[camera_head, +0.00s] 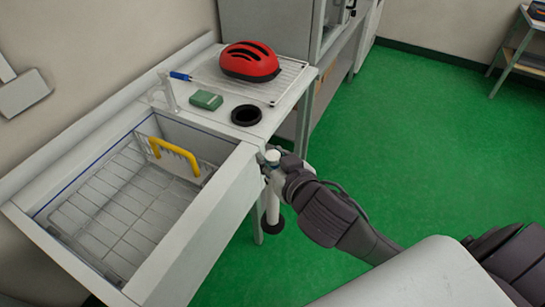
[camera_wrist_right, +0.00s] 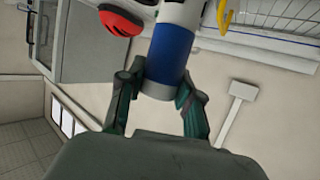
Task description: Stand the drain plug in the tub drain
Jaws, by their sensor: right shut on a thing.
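The drain plug (camera_head: 272,205) is a long white tube with a wide black disc at its lower end. It hangs roughly upright outside the tub's right wall, above the floor. My right gripper (camera_head: 271,168) is shut on it near its top. In the right wrist view my right gripper (camera_wrist_right: 158,88) has its fingers on either side of the tube's grey end, below a blue band (camera_wrist_right: 171,55). The tub (camera_head: 215,225) is a deep white sink, left of my gripper. The drain cannot be made out in it. My left gripper is not in view.
A wire rack (camera_head: 125,205) and a yellow handle (camera_head: 173,152) are in the tub. The tub's right wall stands between plug and basin. Green floor is free on the right.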

